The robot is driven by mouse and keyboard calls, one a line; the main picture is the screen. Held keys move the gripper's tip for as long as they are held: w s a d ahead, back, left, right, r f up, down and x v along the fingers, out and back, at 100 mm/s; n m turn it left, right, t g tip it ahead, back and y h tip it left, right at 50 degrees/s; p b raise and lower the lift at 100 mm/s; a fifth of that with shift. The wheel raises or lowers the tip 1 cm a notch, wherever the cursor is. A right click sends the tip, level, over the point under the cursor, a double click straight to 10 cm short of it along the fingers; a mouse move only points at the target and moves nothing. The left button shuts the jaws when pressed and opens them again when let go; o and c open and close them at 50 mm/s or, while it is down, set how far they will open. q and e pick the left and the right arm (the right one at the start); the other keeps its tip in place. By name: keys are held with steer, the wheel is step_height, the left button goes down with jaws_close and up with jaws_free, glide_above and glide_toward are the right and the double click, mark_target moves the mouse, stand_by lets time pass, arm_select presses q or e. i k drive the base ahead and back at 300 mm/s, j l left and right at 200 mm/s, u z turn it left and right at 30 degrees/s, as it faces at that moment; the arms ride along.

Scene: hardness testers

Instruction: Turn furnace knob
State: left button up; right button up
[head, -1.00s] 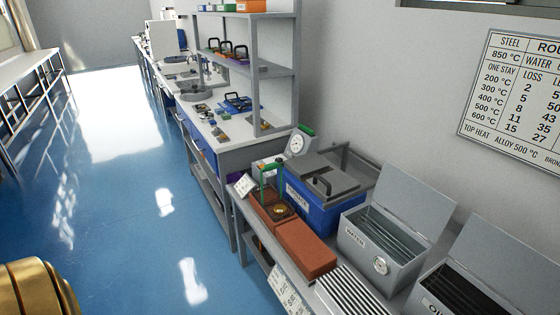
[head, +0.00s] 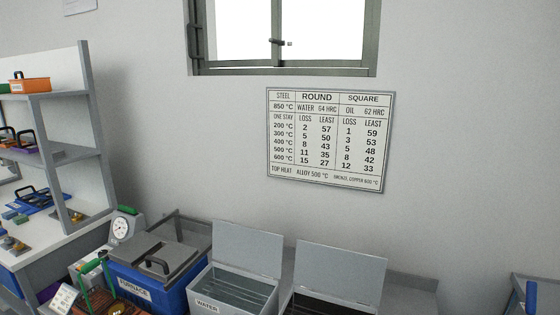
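The furnace (head: 150,285) is a blue box with a grey lid and a black handle, labelled FURNACE, at the lower left of the head view. A grey unit with a round white dial (head: 121,228) and a green top stands behind its left side. I cannot make out which part is the furnace knob. Neither of my grippers is in view.
Right of the furnace stand two open grey tanks, one labelled WATER (head: 215,300) and another with a raised lid (head: 338,275). A green-handled stand (head: 95,265) is in front at left. A shelf rack (head: 60,150) stands left. A chart (head: 330,138) hangs on the wall.

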mark_target(103, 252)
steer(key=i+j, duration=0.15)
steer(key=j, duration=0.3)
steer(key=i+j+z, duration=0.1)
steer(key=j, duration=0.35)
steer(key=i+j+z, duration=0.1)
steer(key=j, duration=0.35)
steer(key=i+j, duration=0.15)
steer(key=j, duration=0.3)
